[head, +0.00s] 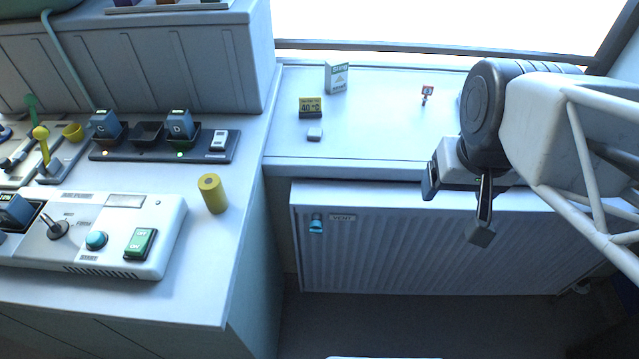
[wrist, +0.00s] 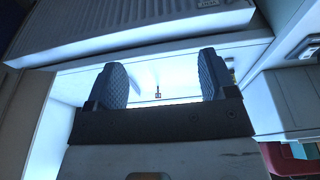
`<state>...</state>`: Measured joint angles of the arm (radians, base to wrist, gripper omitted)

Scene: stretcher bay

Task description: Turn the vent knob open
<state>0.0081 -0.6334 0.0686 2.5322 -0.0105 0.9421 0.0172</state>
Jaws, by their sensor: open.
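The vent knob (head: 316,223) is a small teal knob at the upper left of the white ribbed panel (head: 420,245) below the sill. A grey label reading "VENT" (head: 342,217) sits just right of it. My gripper (head: 455,210) is open and empty, in front of the panel's upper edge, well to the right of the knob and apart from it. In the wrist view my gripper's two dark ribbed fingers (wrist: 165,80) stand wide apart with nothing between them. The ribbed panel (wrist: 120,25) shows at the top there; I cannot make out the knob.
On the sill stand a yellow display reading 40 °C (head: 311,107), a green and white carton (head: 337,77) and a small red-topped item (head: 427,94). The left counter (head: 215,250) holds a yellow cylinder (head: 212,193) and a control box (head: 110,225). The space before the panel's left part is clear.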

